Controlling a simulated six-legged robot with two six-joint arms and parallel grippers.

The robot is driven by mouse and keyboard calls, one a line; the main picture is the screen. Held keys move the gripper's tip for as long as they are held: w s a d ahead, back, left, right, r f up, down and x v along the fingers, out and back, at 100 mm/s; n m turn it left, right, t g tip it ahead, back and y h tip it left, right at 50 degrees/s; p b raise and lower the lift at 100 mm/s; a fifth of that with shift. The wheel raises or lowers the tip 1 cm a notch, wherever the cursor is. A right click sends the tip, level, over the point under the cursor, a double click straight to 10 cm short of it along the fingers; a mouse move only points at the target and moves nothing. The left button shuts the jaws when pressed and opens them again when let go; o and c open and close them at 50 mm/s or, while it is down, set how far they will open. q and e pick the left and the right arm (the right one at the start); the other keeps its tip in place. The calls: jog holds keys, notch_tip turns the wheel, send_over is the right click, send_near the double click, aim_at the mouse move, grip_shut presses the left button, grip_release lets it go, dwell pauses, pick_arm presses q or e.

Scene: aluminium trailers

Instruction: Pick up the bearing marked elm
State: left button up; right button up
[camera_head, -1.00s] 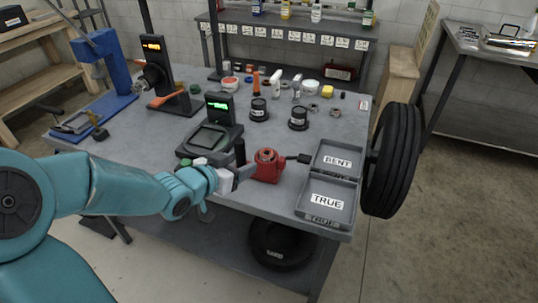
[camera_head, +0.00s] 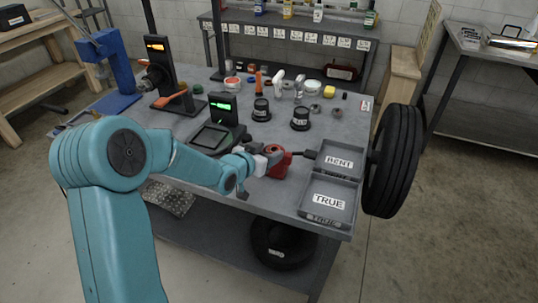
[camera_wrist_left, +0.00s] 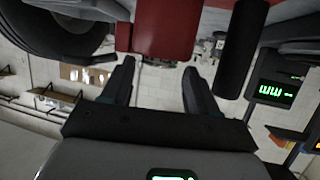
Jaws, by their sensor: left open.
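Several small ring-shaped pieces that look like bearings lie at the back right of the grey bench, among them one ring (camera_head: 315,108) and another (camera_head: 336,112). I can read no "elm" mark on any of them. My left gripper (camera_head: 272,157) is at the red tool (camera_head: 280,163) near the bench's front edge, in front of the rings and apart from them. In the left wrist view its two fingers (camera_wrist_left: 162,88) are spread with nothing between them. The red tool (camera_wrist_left: 167,28) fills the top there. My right gripper is out of view.
Grey trays marked BENT (camera_head: 338,161) and TRUE (camera_head: 328,200) sit at the front right, beside a black tire (camera_head: 392,160). Two labelled black cylinders (camera_head: 261,109) (camera_head: 300,119) stand mid-bench. A device with a green display (camera_head: 223,107) is left of them.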

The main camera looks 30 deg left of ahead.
pick_arm(q)
jog(key=shift+s+d+f, duration=0.1)
jog(key=shift+s+f, duration=0.05)
jog(key=shift+f, duration=0.25)
jog(key=shift+s+d+f, duration=0.1)
jog(key=shift+f, duration=0.3)
grip_shut()
jog(key=shift+r, duration=0.1)
jog(key=shift+w+a+r, duration=0.1)
jog(key=shift+r, duration=0.2)
notch_tip(320, 180, up, 20)
jog(key=p, duration=0.6)
jog(key=shift+w+f, duration=0.2)
jog(key=shift+w, duration=0.05)
jog(key=shift+a, duration=0.1)
